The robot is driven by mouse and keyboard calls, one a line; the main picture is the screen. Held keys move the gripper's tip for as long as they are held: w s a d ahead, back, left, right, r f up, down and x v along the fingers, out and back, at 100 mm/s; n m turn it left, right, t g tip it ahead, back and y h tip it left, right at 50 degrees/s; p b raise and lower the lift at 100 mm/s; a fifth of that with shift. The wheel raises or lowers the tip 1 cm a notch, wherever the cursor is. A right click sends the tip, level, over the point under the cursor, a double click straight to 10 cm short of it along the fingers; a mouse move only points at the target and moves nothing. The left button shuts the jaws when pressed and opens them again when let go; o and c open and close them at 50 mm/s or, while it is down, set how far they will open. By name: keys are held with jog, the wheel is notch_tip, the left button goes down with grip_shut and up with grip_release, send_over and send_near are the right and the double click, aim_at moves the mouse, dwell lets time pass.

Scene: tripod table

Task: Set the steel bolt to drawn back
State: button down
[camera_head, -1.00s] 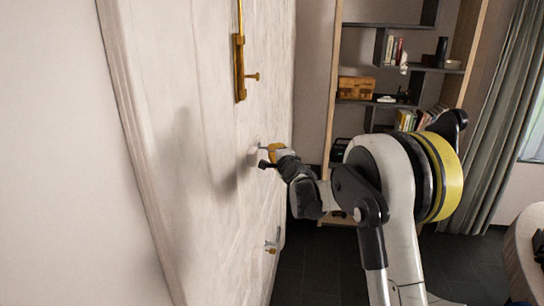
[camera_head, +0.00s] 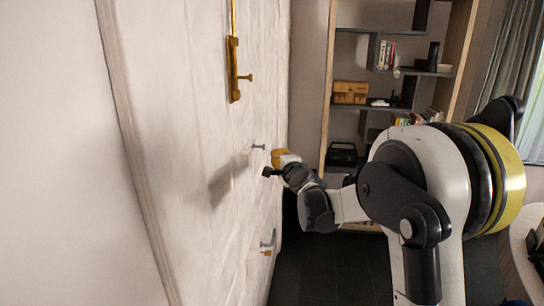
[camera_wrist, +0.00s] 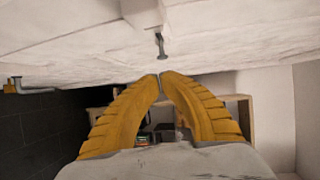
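A small steel knob on a stem (camera_head: 258,147), seemingly the steel bolt's, sticks out of the whitish door (camera_head: 205,130). In the wrist view the steel knob (camera_wrist: 160,45) hangs just beyond my fingertips, with a small gap. The rest of the bolt cannot be made out, so its position is unclear. My gripper (camera_head: 273,163) is just right of and below the knob, close to the door. In the wrist view its yellow fingers (camera_wrist: 159,76) meet at the tips with nothing visible between them.
A brass bolt (camera_head: 234,70) with a side knob is higher on the door. A steel lever handle (camera_head: 268,242) is lower down; it also shows in the wrist view (camera_wrist: 30,89). A shelf unit (camera_head: 328,100) stands behind, and a round table (camera_head: 515,250) is at right.

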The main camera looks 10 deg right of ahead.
jog(key=s, duration=0.4)
jog(key=shift+d+r, duration=0.2)
jog(key=shift+r, duration=0.1)
jog(key=s+a+f+n+g+y+b, duration=0.1)
jog(key=s+a+f+n+g+b, duration=0.15)
jog(key=s+f+n+b, duration=0.5)
jog(key=s+a+f+n+g+y+b, duration=0.15)
jog(key=s+a+f+b, duration=0.3)
jog(key=s, duration=0.55)
jog(key=s+d+f+n+g+h+b, duration=0.2)
jog(key=s+f+n+b, duration=0.2)
jog(key=s+f, duration=0.6)
jog(key=s+d+f+n+g+h+b, duration=0.1)
jog(key=s+f+b, duration=0.6)
jog(key=s, duration=0.8)
notch_tip(320, 180, down, 4)
jog(key=d+n+g, duration=0.1)
jog(key=n+g, duration=0.1)
jog(key=n, duration=0.1)
jog(key=shift+r+h+b, duration=0.25)
jog(key=shift+h+b, duration=0.05)
jog(key=shift+h, duration=0.05)
